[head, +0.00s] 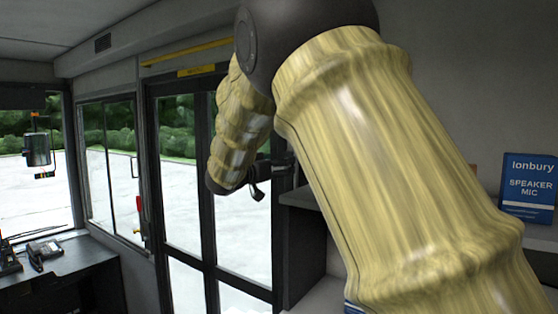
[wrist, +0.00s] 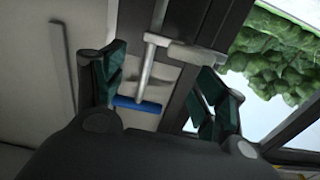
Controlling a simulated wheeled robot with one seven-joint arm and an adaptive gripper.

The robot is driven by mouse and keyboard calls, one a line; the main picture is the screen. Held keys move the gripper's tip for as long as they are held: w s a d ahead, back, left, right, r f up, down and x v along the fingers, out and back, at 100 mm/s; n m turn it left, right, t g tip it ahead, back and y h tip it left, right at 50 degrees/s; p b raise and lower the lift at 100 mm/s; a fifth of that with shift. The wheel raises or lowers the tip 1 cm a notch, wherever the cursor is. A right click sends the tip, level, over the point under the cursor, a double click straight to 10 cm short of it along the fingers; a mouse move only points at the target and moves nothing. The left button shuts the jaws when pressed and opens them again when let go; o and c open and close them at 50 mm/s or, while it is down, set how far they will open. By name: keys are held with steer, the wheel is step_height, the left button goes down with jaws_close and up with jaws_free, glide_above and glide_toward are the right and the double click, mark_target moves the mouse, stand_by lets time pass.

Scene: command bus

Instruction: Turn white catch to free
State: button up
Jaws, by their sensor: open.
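In the wrist view a pale grey-white bar (wrist: 148,65) runs down from a dark frame, with a short pale arm (wrist: 193,54) joining it at the side. Its lower end meets a blue crosspiece (wrist: 137,104). I cannot tell for sure which of these pale parts is the white catch. My gripper (wrist: 160,76) is open and empty, with dark green pads on either side of the bar in the picture. The bar seems apart from both pads. In the head view my gripper (head: 266,178) is in front of the glazed door's right side; the catch is hidden there.
The glazed door (head: 185,210) has dark frames. A grey shelf (head: 303,198) stands right of it, and a blue speaker mic sign (head: 529,186) is farther right. A desk phone (head: 44,252) sits on a dark counter at left. A lantern-like object (head: 37,149) hangs at the left window.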

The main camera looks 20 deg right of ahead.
mark_target(274, 169)
steer(key=w+f, duration=0.1)
steer(key=w, duration=0.1)
steer(key=w+f, duration=0.1)
steer(key=w, duration=0.1)
steer(key=w+f, duration=0.1)
steer(key=w, duration=0.1)
steer(key=shift+w+d+f, duration=0.1)
steer(key=shift+d+f, duration=0.05)
steer(key=shift+d, duration=0.3)
steer(key=s, duration=0.1)
steer(key=r, duration=0.1)
steer(key=s, duration=0.1)
steer(key=shift+s+d+r, duration=0.25)
steer(key=shift+s, duration=0.05)
steer(key=shift+c, duration=0.5)
steer(key=shift+w+a+f, duration=0.2)
steer(key=shift+w+f, duration=0.15)
steer(key=shift+w, duration=0.2)
steer(key=c, duration=0.7)
steer(key=shift+a, duration=0.1)
steer(key=shift+c, duration=1.1)
steer(key=shift+s, duration=0.1)
